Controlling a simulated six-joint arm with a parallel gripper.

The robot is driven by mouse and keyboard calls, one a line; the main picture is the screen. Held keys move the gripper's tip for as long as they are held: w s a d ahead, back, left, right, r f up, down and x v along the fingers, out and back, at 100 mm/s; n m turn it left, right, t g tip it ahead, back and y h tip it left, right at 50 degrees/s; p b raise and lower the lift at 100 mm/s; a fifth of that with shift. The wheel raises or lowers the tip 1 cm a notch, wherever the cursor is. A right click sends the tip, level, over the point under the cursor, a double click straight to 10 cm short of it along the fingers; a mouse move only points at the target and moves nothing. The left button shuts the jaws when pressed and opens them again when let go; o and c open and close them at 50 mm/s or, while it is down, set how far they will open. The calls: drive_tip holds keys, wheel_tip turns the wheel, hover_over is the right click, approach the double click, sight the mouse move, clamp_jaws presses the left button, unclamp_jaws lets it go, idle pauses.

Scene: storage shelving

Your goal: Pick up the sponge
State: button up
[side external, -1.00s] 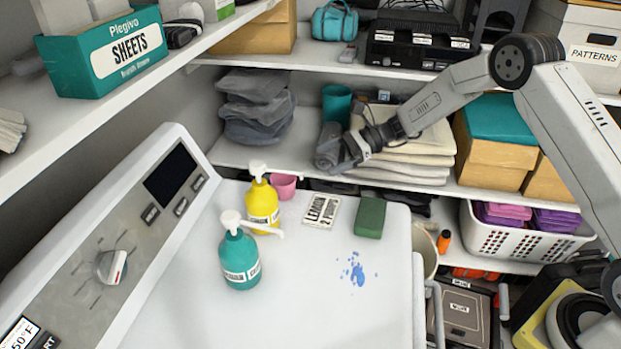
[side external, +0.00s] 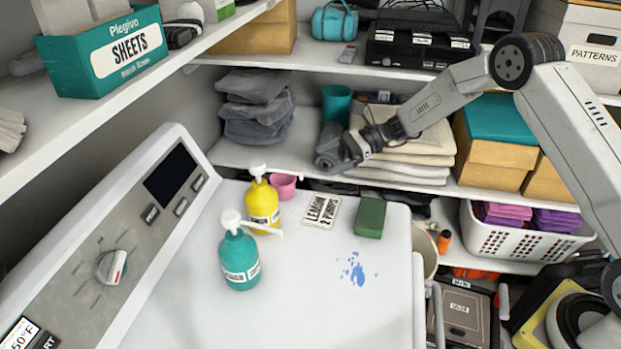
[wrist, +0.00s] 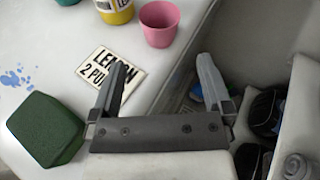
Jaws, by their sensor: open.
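A dark green sponge (side external: 370,217) lies flat on the white machine top, near its back right edge. In the wrist view the sponge (wrist: 45,128) is at the lower left, to the left of my gripper (wrist: 165,80). My gripper (side external: 335,160) is open and empty. In the side view it is in the air, up and to the left of the sponge and apart from it, in front of the folded towels on the shelf. Nothing hides the sponge.
A teal pump bottle (side external: 239,255), a yellow pump bottle (side external: 262,204) and a pink cup (side external: 283,187) stand on the machine top (side external: 320,300). A label card (side external: 322,211) lies left of the sponge. Blue spots (side external: 355,270) mark clear space in front of it.

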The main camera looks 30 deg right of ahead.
sight(372, 210)
drive_tip(key=shift+s, duration=0.1)
